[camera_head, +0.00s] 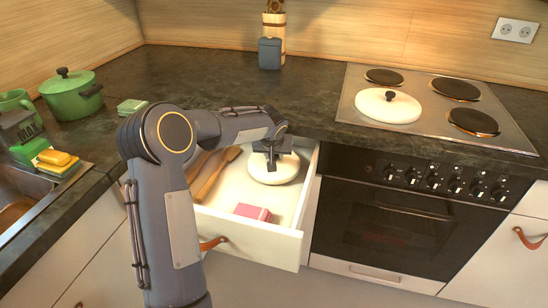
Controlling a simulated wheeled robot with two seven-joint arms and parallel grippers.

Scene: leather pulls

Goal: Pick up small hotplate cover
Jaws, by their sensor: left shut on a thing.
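A small white round hotplate cover (274,171) is in the open white drawer, towards its back right. My left gripper (272,158) comes over the drawer from the left and is shut at the top of this cover, where its knob is hidden by the fingers. I cannot tell whether the cover touches the drawer floor. A larger white cover with a dark knob (388,106) sits on the front left hotplate of the stove. My right gripper is not in view.
The open drawer (250,246) also holds wooden utensils (214,174) and a pink box (253,212). The stove (436,107) is to the right. A green pot (71,94) and sponges (56,161) are at the left. The counter behind the drawer is mostly clear.

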